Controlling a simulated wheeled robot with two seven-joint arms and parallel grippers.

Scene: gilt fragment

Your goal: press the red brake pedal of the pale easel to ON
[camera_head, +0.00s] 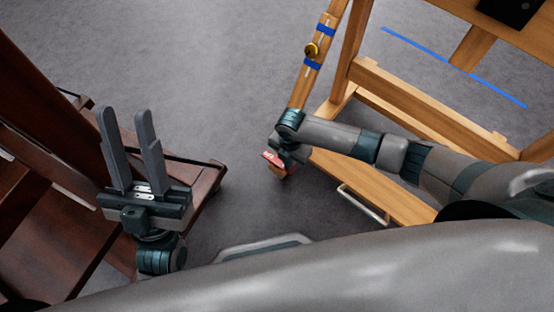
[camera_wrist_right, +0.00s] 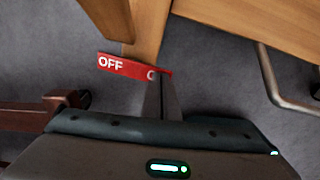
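The red pedal (camera_head: 272,158) is at the near end of the pale easel's wooden foot, partly covered by my right wrist in the head view. In the right wrist view the pedal (camera_wrist_right: 122,66) shows the word OFF on its left part; a second word on its right is mostly hidden behind my fingers. My right gripper (camera_wrist_right: 162,80) has its fingers together, with nothing seen between them, and their tips overlap the pedal's right end. I cannot tell if they touch it. My left gripper (camera_head: 125,112) is open and empty, away from the pale easel (camera_head: 400,100).
A dark reddish-brown wooden stand (camera_head: 205,180) is at the left, beside and beneath my left gripper. A metal bar handle (camera_head: 362,203) lies along the pale easel's base; it also shows in the wrist view (camera_wrist_right: 285,95). Grey floor is clear between the two wooden frames.

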